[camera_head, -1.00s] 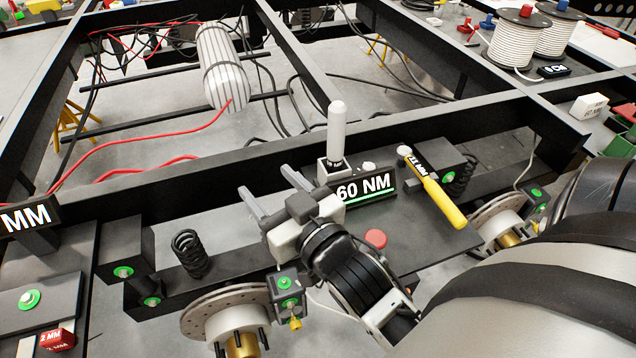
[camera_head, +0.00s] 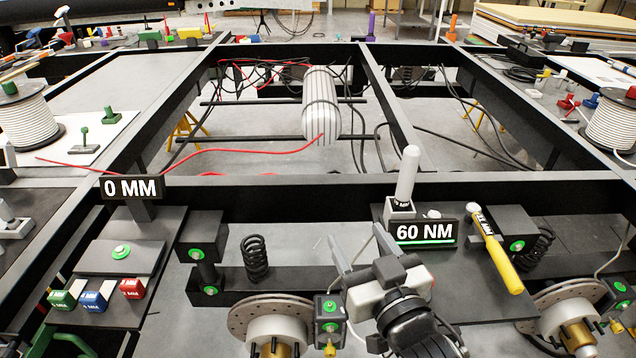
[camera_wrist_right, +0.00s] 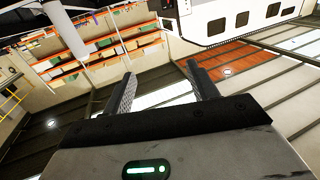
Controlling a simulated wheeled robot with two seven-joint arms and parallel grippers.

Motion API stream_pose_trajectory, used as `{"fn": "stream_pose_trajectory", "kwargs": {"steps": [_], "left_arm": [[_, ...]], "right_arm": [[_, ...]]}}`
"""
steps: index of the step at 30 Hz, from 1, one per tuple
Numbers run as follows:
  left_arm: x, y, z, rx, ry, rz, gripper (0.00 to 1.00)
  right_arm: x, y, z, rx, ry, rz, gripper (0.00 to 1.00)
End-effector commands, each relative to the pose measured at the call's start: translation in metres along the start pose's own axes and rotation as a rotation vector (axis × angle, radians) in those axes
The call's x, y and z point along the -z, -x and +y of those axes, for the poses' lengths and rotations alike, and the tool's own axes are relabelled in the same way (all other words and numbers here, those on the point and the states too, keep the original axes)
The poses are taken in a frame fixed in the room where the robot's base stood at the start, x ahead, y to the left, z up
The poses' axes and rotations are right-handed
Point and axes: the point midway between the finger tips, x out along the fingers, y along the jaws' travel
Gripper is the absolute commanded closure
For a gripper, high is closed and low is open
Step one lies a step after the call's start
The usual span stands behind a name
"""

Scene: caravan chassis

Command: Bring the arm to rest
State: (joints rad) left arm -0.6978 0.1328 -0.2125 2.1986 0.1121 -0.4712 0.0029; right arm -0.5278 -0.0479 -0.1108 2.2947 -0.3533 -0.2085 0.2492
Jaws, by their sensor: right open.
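My right gripper (camera_head: 358,246) shows at the lower middle of the head view, over the dark chassis plate and just left of the 60 NM sign (camera_head: 426,232). Its two fingers are apart with nothing between them. In the right wrist view the open fingers (camera_wrist_right: 163,88) frame only the distant ceiling, shelves and a white vehicle, with no object in the jaws. My left gripper is not in the head view.
A brake disc (camera_head: 275,318) and a coil spring (camera_head: 254,258) lie left of the gripper. A 0 MM sign (camera_head: 132,188) stands further left.

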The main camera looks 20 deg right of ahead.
Motion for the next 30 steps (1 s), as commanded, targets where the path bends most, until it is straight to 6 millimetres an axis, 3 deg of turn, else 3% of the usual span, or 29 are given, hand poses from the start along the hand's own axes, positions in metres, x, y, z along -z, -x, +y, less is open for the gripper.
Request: {"fn": "stream_pose_trajectory", "kwargs": {"steps": [2,5,8,12,17,20,30], "left_arm": [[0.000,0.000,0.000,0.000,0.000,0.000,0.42],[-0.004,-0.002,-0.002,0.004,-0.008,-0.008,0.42],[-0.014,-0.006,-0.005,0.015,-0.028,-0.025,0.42],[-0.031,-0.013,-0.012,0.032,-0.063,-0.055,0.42],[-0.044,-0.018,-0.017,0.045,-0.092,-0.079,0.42],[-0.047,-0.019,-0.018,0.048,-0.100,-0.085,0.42],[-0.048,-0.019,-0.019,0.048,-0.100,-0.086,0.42]], "right_arm": [[-0.001,0.000,0.000,0.001,0.000,-0.002,0.41],[-0.018,0.003,-0.004,0.020,0.003,-0.053,0.41],[-0.063,0.014,-0.015,0.070,0.010,-0.183,0.41],[-0.136,0.046,-0.030,0.159,0.026,-0.405,0.41],[-0.190,0.082,-0.040,0.234,0.040,-0.585,0.41],[-0.203,0.092,-0.043,0.255,0.043,-0.631,0.41],[-0.204,0.093,-0.043,0.256,0.043,-0.634,0.41]]}}
